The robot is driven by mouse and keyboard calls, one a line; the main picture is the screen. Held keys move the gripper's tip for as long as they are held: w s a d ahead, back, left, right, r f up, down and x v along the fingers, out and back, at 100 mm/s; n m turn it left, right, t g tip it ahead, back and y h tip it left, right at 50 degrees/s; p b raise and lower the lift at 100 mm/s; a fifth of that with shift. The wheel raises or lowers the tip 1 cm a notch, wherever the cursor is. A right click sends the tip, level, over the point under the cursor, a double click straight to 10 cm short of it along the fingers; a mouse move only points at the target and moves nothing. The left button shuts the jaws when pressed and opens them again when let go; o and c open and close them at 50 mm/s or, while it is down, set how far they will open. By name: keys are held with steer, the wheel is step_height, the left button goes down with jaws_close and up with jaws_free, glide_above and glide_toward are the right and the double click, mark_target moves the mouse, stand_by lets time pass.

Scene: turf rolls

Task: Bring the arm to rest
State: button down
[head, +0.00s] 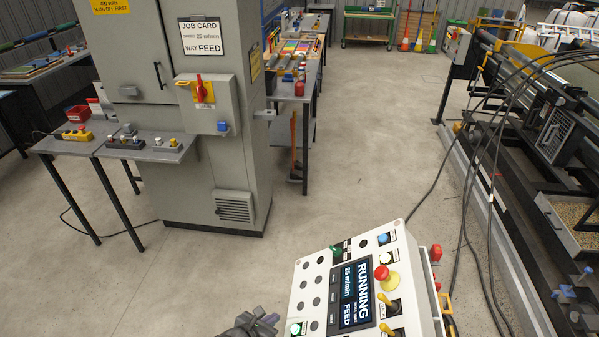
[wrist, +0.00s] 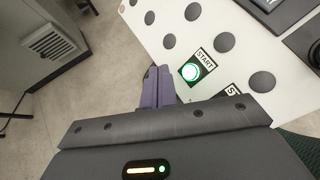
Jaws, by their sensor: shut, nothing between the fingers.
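My gripper (head: 262,322) shows at the bottom of the head view, at the left lower edge of the white control panel (head: 310,275). In the wrist view my gripper (wrist: 158,86) has its two purple-grey fingers together with nothing between them. The fingertips are beside the panel's edge, left of the lit green START button (wrist: 190,72). I cannot tell how far above the floor they are. The panel's screen (head: 355,294) reads RUNNING, 25 m/min, FEED. A red mushroom button (head: 382,272) on a yellow base sits right of the screen.
A grey cabinet (head: 215,110) with a job card and a red rotary switch stands at the left. A small table with button boxes (head: 125,142) adjoins it. Machinery (head: 545,130) and black cables (head: 475,190) lie right. The concrete floor (head: 350,130) between is clear.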

steer(key=s+d+r+m+g+y, duration=0.2)
steer(key=d+r+m+g+y, duration=0.1)
steer(key=d+r+m, duration=0.9)
steer(key=s+d+r+m+g+y, duration=0.3)
steer(key=d+r+m, duration=1)
steer(key=r+m, duration=0.5)
steer(key=shift+s+d+r+m+g, duration=0.2)
steer(key=shift+s+d+m+g, duration=0.1)
steer(key=shift+s+m, duration=0.1)
steer(key=shift+w, duration=0.1)
steer(key=shift+a, duration=0.15)
steer(key=shift+a, duration=0.1)
